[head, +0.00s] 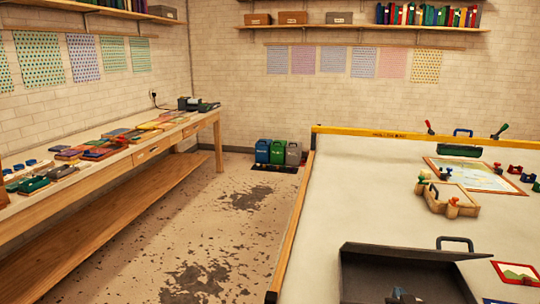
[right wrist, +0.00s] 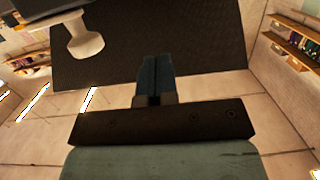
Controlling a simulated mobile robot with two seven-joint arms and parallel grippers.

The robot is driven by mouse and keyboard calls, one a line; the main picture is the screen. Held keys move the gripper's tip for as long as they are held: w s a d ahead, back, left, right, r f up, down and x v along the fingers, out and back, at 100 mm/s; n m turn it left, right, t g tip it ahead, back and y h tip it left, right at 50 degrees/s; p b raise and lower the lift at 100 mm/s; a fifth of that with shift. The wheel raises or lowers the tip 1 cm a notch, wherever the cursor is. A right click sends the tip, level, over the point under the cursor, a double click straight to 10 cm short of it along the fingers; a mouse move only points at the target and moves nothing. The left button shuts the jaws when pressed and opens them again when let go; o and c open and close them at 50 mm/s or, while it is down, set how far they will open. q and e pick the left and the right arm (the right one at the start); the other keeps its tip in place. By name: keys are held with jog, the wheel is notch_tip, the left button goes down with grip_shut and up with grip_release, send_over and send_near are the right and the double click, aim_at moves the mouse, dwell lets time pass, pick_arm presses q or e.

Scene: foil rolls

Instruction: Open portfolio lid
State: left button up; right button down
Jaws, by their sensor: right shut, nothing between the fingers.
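The portfolio is a black case (head: 360,275) at the bottom of the head view, with a raised rim and a dark handle (head: 456,240) on its far side. The bottom of the picture cuts it off, so I cannot tell how its lid stands. My right gripper (head: 402,296) shows at the bottom edge, in front of the dark inner face. In the right wrist view my right gripper (right wrist: 155,68) is shut and empty, its fingers over a large dark panel (right wrist: 205,45). I cannot tell whether they touch it. My left gripper is out of view.
The case is on a pale table (head: 345,190) with a wooden edge. A small red-framed picture (head: 516,273) lies right of the case. A wooden tray (head: 448,203) and a framed map (head: 480,178) lie farther back. A long workbench (head: 130,150) stands left across open floor.

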jog(key=shift+r+x, duration=0.1)
jog(key=shift+x, duration=0.65)
jog(key=shift+r+x, duration=0.15)
jog(key=shift+x, duration=0.6)
jog(key=shift+r+b+x, duration=0.15)
jog(key=shift+b+x, duration=0.15)
jog(key=shift+x, duration=0.55)
jog(key=shift+r+b+x, duration=0.1)
jog(key=shift+b+x, duration=0.15)
jog(key=shift+x, duration=0.55)
jog(key=shift+w, duration=0.1)
